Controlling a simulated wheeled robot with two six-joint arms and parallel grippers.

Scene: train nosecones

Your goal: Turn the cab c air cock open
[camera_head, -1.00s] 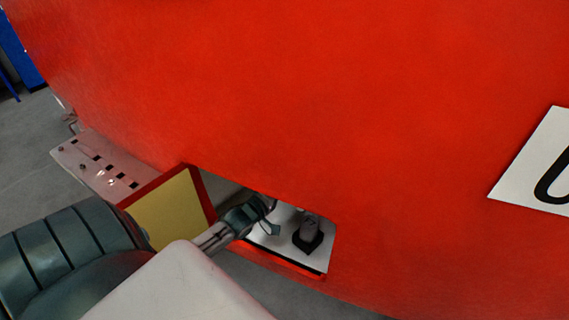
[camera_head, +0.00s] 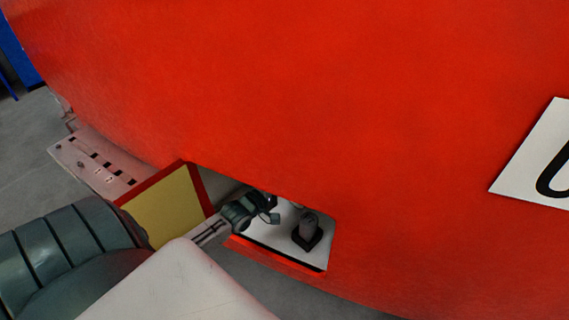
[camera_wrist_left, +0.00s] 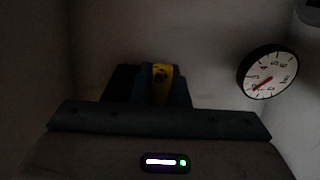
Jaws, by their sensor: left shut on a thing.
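The air cock's yellow handle (camera_wrist_left: 162,78) shows in the left wrist view, in the middle between my dark fingers. My left gripper (camera_wrist_left: 161,92) is shut on it. In the head view my left gripper (camera_head: 268,211) reaches into the recess (camera_head: 268,239) low in the red nosecone, and the handle there is hidden behind it. The handle's turn angle is hard to judge in the dim light. My right gripper is not in view.
A round pressure gauge (camera_wrist_left: 268,72) is on the right in the wrist view. An open yellow hatch door (camera_head: 167,207) with red edges stands left of the recess. The red shell (camera_head: 340,110) surrounds it.

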